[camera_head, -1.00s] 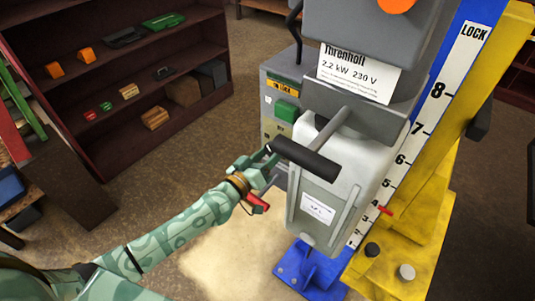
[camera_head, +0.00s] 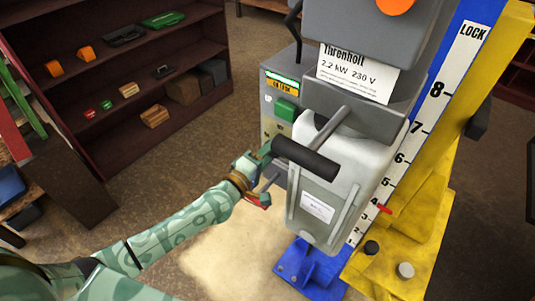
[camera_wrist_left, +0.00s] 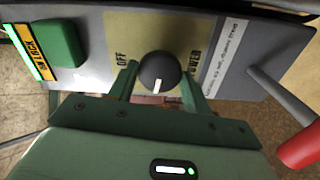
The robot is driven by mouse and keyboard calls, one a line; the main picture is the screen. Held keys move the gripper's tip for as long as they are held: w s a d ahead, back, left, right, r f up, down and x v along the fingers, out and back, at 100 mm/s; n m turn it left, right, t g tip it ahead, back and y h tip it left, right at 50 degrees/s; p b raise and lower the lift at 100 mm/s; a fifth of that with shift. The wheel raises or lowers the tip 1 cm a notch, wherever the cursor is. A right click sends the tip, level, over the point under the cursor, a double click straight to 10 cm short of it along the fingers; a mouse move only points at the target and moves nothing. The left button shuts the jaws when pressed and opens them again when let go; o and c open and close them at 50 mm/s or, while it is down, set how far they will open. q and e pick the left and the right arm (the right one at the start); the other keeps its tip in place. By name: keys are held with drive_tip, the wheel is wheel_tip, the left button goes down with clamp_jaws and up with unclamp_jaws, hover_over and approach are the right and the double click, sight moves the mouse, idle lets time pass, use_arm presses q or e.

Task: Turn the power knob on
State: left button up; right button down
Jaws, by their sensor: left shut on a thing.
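The power knob (camera_wrist_left: 158,70) is round and dark with a white pointer mark. It sits on a pale panel between the words OFF and POWER in the left wrist view. The mark points down in that picture, toward my gripper's palm. My left gripper (camera_wrist_left: 160,82) has one green finger on each side of the knob and is shut on it. In the head view, my left gripper (camera_head: 266,166) is at the front of the grey control box (camera_head: 275,112) and hides the knob. My right gripper is not in view.
A green button (camera_wrist_left: 58,44) and a yellow label with a lit green strip (camera_wrist_left: 24,50) are beside the knob. A red-tipped lever (camera_wrist_left: 300,146) is close on the other side. A black handle bar (camera_head: 306,158) passes near my gripper. A shelf (camera_head: 110,75) stands at left.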

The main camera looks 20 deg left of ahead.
use_arm(q)
drive_tip(key=shift+n, duration=0.8)
drive_tip(key=o, duration=1)
drive_tip(key=shift+b+v, duration=0.75)
drive_tip(key=shift+v, duration=7.45)
